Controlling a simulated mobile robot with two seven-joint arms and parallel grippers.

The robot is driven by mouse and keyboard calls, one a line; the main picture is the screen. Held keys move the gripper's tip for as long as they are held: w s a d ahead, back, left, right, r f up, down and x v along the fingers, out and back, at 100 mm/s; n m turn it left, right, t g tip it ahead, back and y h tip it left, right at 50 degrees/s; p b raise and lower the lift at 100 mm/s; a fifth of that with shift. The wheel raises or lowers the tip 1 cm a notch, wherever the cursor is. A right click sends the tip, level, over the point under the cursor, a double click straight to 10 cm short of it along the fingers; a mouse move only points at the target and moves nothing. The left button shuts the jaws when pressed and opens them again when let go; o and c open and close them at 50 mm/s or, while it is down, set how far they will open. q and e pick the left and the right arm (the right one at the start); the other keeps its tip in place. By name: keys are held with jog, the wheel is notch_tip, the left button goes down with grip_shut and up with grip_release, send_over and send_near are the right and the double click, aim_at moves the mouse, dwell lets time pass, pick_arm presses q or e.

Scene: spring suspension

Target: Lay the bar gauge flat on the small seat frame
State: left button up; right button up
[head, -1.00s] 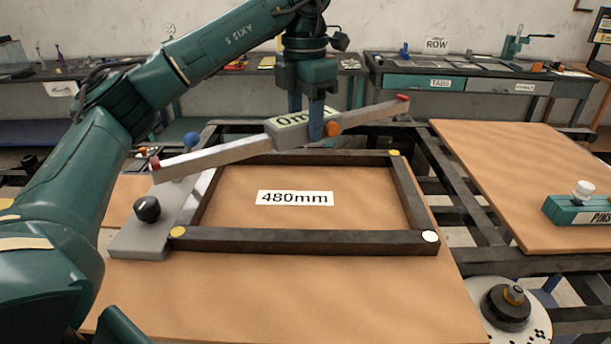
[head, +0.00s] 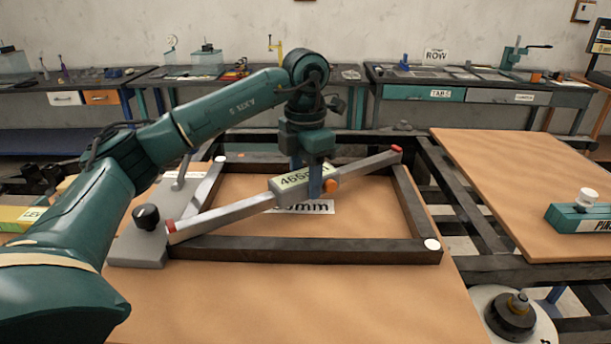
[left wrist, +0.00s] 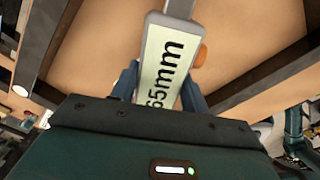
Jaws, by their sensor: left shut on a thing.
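The bar gauge (head: 240,211) is a long grey bar with red tips, an orange knob and a pale display reading about 465 mm; the display also shows in the left wrist view (left wrist: 164,62). My left gripper (head: 306,182) is shut on the middle of the gauge. The gauge spans the small dark seat frame (head: 300,250) diagonally. Its tips lie over the front-left and back-right corners, at or very near the frame's top; exact contact is unclear. White dots mark the frame's other two corners. My right gripper is out of view.
A grey block with a black knob (head: 147,217) stands at the frame's left side. A label (head: 303,207) inside the frame is partly covered. A wooden board (head: 520,190) with a green pin box (head: 580,217) is at right. The front board area is clear.

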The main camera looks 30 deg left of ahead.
aim_at(306, 175)
pick_arm(q)
jog(key=shift+f, duration=0.15)
jog(key=o, duration=1.2)
notch_tip(306, 175, up, 8)
jog(key=shift+f, duration=0.1)
